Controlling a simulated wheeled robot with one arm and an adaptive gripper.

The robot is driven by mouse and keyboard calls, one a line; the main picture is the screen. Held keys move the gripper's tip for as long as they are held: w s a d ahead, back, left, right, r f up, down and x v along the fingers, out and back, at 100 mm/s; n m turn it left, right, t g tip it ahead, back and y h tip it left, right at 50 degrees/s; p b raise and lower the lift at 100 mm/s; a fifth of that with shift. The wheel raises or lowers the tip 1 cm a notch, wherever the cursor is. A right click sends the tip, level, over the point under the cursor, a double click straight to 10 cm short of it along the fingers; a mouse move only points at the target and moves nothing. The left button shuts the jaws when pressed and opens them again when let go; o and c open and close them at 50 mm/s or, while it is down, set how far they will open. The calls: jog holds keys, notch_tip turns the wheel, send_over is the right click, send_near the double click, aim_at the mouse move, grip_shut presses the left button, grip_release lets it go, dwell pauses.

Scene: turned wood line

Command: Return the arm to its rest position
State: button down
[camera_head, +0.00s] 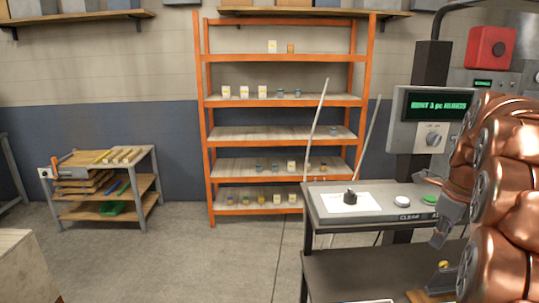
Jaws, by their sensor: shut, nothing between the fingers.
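My copper-coloured arm (500,200) is folded upright along the right edge of the view and is partly cut off by it. My grey gripper (439,240) shows at the left side of the arm, pointing down beside the right end of the bench panel. It is shut and holds nothing. Part of it is hidden by the arm links.
A grey bench (385,219) with a white sheet, black knob and buttons stands left of the arm. A display box (430,120) rises behind it. An orange shelf rack (203,130) and a wooden cart (75,211) stand farther back. Floor between is clear.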

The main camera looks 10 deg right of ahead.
jog(key=s+a+f+n+g, duration=0.1)
jog(key=s+a+f+n, duration=0.15)
jog(key=a+n, duration=0.65)
jog(key=s+a+f+n+g, duration=0.15)
jog(key=s+a+n, duration=0.35)
jog(key=a, duration=0.6)
jog(key=s+a+f+n, duration=0.4)
jog(key=s+n, duration=0.3)
jog(key=n, duration=0.2)
jog(key=s+a+f+n, duration=0.4)
jog(key=s+a+n, duration=0.3)
jog(key=n, duration=0.2)
jog(key=shift+f+g, duration=0.15)
jog(key=shift+g, duration=0.3)
